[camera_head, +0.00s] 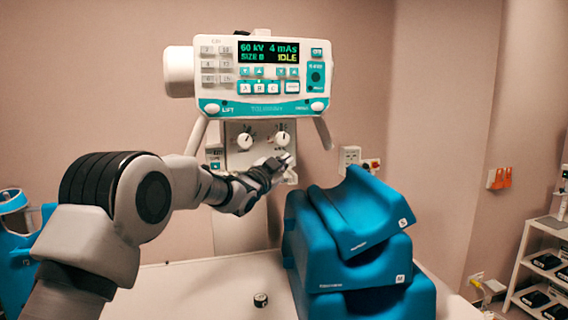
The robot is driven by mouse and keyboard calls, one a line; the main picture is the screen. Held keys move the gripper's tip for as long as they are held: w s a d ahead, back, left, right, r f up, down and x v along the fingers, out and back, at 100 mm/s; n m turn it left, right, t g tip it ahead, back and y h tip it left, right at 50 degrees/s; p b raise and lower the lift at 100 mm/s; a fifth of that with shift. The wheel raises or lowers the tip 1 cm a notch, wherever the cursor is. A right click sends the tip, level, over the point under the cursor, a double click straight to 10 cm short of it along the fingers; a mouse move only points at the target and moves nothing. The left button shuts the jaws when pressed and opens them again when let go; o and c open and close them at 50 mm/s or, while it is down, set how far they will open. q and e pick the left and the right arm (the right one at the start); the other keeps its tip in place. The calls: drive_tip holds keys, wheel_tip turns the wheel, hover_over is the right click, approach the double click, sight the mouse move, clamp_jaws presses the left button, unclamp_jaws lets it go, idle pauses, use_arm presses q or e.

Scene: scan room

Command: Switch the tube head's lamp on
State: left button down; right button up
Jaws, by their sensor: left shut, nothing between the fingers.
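The tube head (262,92) stands at the top centre, with a lit display reading 60 kV, 4 mAs and IDLE, and rows of buttons. Below it is a panel (234,160) with two white knobs, a left knob (245,141) and a right knob (282,138). My left gripper (287,161) is shut and empty at the lower right of this panel, just below the right knob. Whether it touches the panel, I cannot tell. The gripper hides part of the panel's lower right. I cannot make out which control is the lamp's. My right gripper is not in view.
Blue foam cushions (336,272) are stacked on the white table (200,291), close right of my left gripper. A small dark round object (260,299) lies on the table. A wall socket (349,158) is behind. A shelf (540,262) stands at the far right.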

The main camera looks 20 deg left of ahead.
use_arm(q)
drive_tip(key=shift+s+d+f, duration=0.15)
drive_tip(key=s+d+b, duration=0.1)
drive_tip(key=b, duration=0.1)
drive_tip(key=s+d+b, duration=0.1)
drive_tip(key=s, duration=0.1)
drive_tip(key=s+d+b, duration=0.1)
drive_tip(key=b, duration=0.1)
drive_tip(key=shift+s+d+b, duration=0.1)
drive_tip(key=shift+s+b, duration=0.25)
drive_tip(key=shift+s, duration=0.05)
idle(1.4)
